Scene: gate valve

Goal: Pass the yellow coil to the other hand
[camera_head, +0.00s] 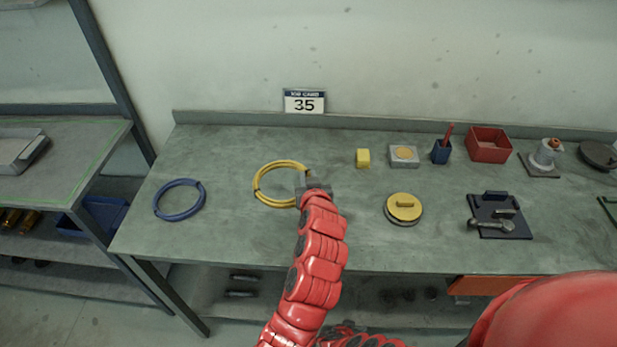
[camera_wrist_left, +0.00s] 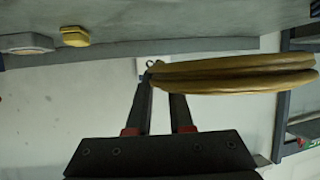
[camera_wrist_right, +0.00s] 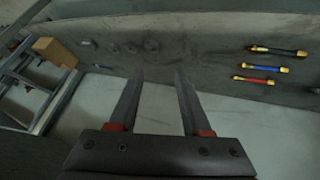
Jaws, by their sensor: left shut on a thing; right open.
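The yellow coil (camera_head: 281,166) is a thin ring above the left-middle of the grey workbench. My left gripper (camera_head: 308,184) is shut on the coil's right side. In the left wrist view the coil (camera_wrist_left: 235,74) shows edge-on, gripped at one end between the fingertips (camera_wrist_left: 156,74) and extending to the right. It appears raised off the bench top there. My right gripper (camera_wrist_right: 158,76) is open and empty in the right wrist view, apart from the coil. Its fingers do not show in the head view.
A blue coil (camera_head: 180,200) lies left on the bench (camera_head: 240,235). To the right are a yellow block (camera_head: 363,157), a round yellow-topped disc (camera_head: 403,208), a blue cup (camera_head: 441,151), a red bin (camera_head: 489,144) and a dark plate with a handle (camera_head: 499,216). A job card (camera_head: 304,101) stands behind.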

